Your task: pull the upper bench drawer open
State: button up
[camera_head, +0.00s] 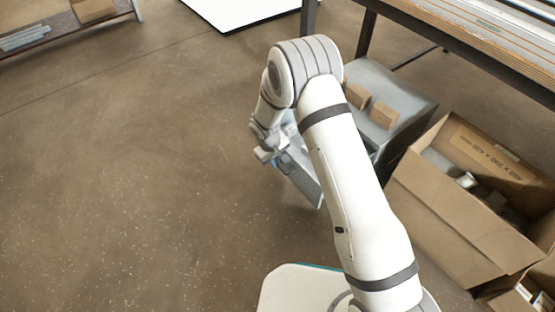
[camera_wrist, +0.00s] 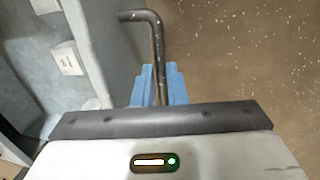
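The upper bench drawer shows as a grey-blue front panel (camera_head: 302,178) standing out to the left of the grey cabinet (camera_head: 408,88), so it is open. My arm hides much of the drawer and the gap behind its front. In the wrist view the pale drawer front (camera_wrist: 88,50) runs along the left, with the drawer's grey inside beyond it. The dark bent bar handle (camera_wrist: 153,38) stands off that front. My gripper (camera_head: 268,152) is at the outer side of the front. Its blue fingers (camera_wrist: 159,85) close on both sides of the handle bar.
Two small cardboard boxes (camera_head: 384,115) sit on the cabinet top. A large open carton (camera_head: 450,225) stands right of the cabinet, and a workbench (camera_head: 470,45) is behind. A low shelf (camera_head: 60,32) is at the far left. The floor (camera_head: 130,180) left of my arm is clear.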

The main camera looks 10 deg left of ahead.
jog(key=o, duration=0.4)
jog(key=shift+w, duration=0.1)
jog(key=r+p, duration=0.1)
jog(key=r, duration=0.1)
jog(key=r+p, duration=0.1)
jog(key=r, duration=0.2)
jog(key=s+a+r+p, duration=0.1)
jog(key=r, duration=0.1)
jog(key=shift+s+r, duration=0.1)
jog(key=shift+r, duration=0.2)
